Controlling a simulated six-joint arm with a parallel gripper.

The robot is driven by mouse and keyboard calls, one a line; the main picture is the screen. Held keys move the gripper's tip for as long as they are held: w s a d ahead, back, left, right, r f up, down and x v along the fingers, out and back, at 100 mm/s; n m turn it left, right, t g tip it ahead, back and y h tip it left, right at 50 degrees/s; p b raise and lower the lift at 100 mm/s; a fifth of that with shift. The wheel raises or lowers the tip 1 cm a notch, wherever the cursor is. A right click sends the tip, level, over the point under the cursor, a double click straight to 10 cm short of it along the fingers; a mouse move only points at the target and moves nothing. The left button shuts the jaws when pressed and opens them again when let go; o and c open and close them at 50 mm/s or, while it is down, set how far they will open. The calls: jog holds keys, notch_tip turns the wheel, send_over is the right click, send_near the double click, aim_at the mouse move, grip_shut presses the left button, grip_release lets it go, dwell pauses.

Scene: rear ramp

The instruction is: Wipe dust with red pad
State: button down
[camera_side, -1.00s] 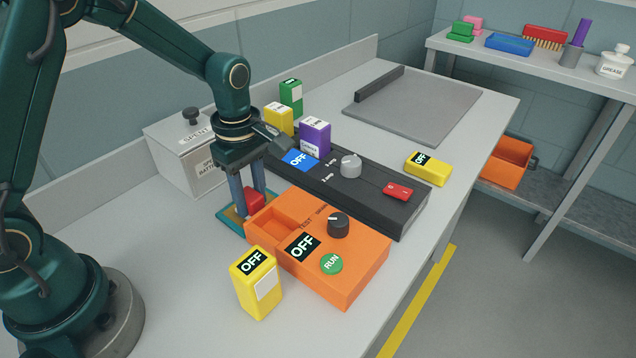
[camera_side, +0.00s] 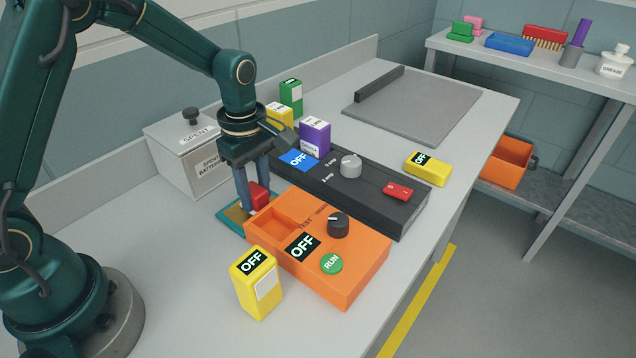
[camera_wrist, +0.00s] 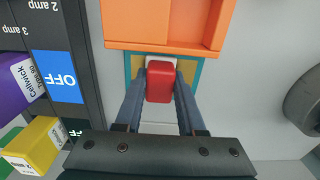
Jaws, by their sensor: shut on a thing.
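My gripper (camera_side: 251,200) points down behind the orange tester and is shut on the red pad (camera_side: 259,195). In the wrist view the red pad (camera_wrist: 159,82) sits between the two blue fingers, with a pale layer at its far edge. The pad is over a teal-edged mat (camera_side: 229,216) with a tan middle, which also shows in the wrist view (camera_wrist: 199,70). I cannot tell whether the pad touches the mat. The tan area may be the dust, but this is not clear. The gripper and the tester hide part of the mat.
The orange tester (camera_side: 345,270) stands close in front of the mat. A black charger (camera_side: 375,195) lies to the right, with purple (camera_side: 315,137), yellow and green blocks around its far end. A yellow block (camera_side: 255,282) stands in front. A grey spent-battery box (camera_side: 185,160) is behind.

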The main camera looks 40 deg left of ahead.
jog(key=shift+d, duration=0.5)
jog(key=shift+a+r, duration=0.1)
jog(key=shift+a, duration=1.95)
notch_tip(320, 180, up, 8)
jog(key=shift+d, duration=0.1)
